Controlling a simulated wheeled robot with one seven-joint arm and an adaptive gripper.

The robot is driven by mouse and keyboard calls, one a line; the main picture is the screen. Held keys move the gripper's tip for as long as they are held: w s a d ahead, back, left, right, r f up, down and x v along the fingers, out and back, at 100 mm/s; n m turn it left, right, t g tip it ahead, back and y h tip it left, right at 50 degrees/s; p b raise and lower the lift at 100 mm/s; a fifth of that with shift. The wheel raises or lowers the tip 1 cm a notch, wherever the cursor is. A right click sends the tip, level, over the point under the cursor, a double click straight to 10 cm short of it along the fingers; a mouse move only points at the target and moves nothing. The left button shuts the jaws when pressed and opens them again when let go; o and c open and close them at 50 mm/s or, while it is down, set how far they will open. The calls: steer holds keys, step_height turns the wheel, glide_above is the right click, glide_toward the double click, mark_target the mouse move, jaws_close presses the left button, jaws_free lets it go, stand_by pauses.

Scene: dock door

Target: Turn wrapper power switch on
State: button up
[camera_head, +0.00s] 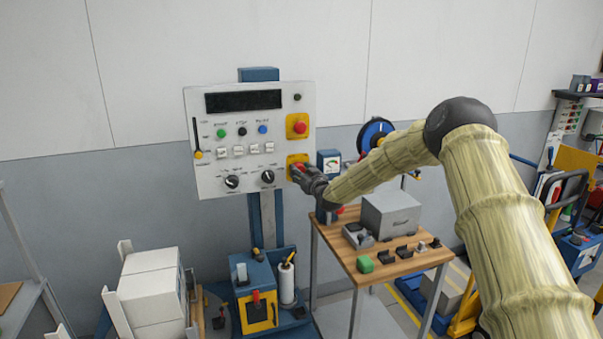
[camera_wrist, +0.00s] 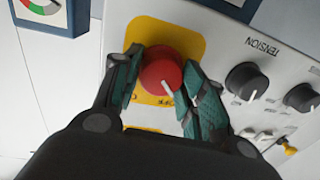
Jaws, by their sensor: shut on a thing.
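The wrapper control panel (camera_head: 207,180) is a white upright board on a blue post. Its power switch, a red rotary knob (camera_wrist: 160,77) with a white mark on a yellow plate (camera_wrist: 185,35), fills the middle of the wrist view. In the head view the red knob (camera_head: 298,169) is at the panel's lower right, partly hidden by my gripper (camera_head: 297,173). In the wrist view my gripper (camera_wrist: 162,92) has one finger on each side of the knob and is shut on it. The white mark points toward the lower right. Part of an "OFF" label shows below the knob.
A red button (camera_head: 299,127) on yellow sits above the switch. Black dials (camera_head: 268,177) are to its left. A wooden table (camera_head: 400,262) with a grey box (camera_head: 391,216) stands below my arm. A gauge box (camera_head: 329,162) is right of the panel.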

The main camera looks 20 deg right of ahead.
steer(key=shift+f+m+b, duration=0.2)
steer(key=shift+m+b, duration=0.2)
steer(key=shift+b, duration=0.4)
steer(key=m+b, duration=0.9)
steer(key=b, duration=0.1)
steer(key=m+t+h+b, duration=0.1)
steer(key=m+b, duration=0.8)
steer(key=b, duration=0.2)
steer(key=shift+d+f+h+b, duration=0.1)
steer(key=shift+h+b, duration=0.2)
steer(key=o, duration=1)
steer(key=shift+o, duration=0.2)
